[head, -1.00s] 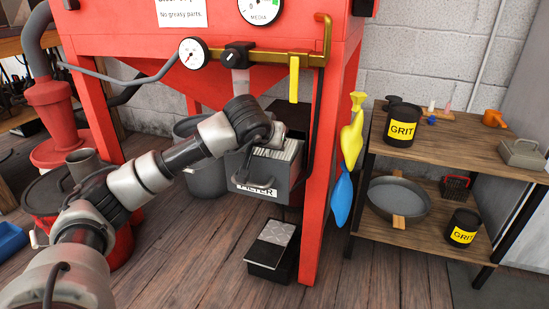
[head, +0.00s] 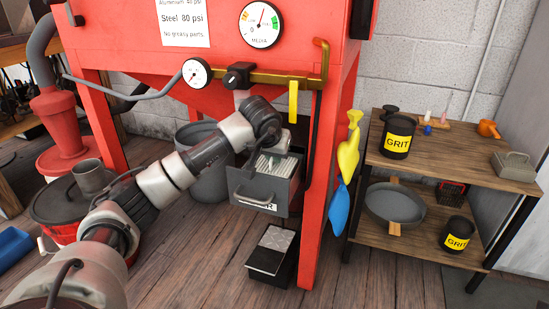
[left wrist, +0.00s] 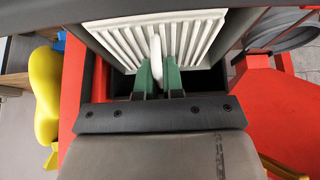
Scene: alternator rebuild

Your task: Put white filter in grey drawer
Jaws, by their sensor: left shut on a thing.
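The grey drawer (head: 258,187) hangs open under the red cabinet, with a handle and a label on its front. The white filter (head: 285,166) is a ribbed panel at the drawer's open top, partly hidden by my left gripper (head: 264,159). In the left wrist view, the green fingertips of my left gripper (left wrist: 158,76) are shut on a white grip piece at the middle of the filter (left wrist: 115,38). Dark drawer walls (left wrist: 90,42) surround the filter there. How deep the filter sits cannot be told. My right gripper is not in view.
A red cabinet leg (head: 312,220) stands just right of the drawer. A grey bin (head: 207,178) stands behind my left arm.

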